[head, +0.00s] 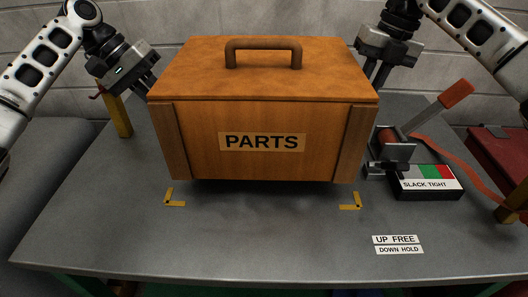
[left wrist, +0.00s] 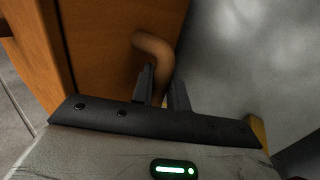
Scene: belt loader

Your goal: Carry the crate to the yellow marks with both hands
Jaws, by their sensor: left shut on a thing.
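The orange-brown wooden crate (head: 270,115), labelled PARTS, is at the middle of the grey table. A dark shadow lies under its front edge, and it looks slightly raised. Two yellow corner marks show on the table in front of it, a left one (head: 174,198) and a right one (head: 351,202). My left gripper (head: 148,83) is at the crate's left side; in the left wrist view its fingers (left wrist: 163,90) are shut on the crate's brown side handle (left wrist: 153,46). My right gripper (head: 375,73) is at the crate's right side, its fingertips partly hidden by the crate.
A ratchet with a red-orange handle (head: 456,93) and strap stands right of the crate, beside a SLACK TIGHT box (head: 427,184). An UP FREE / DOWN HOLD label (head: 398,244) lies at front right. A yellow post (head: 117,116) stands at left. The front table is clear.

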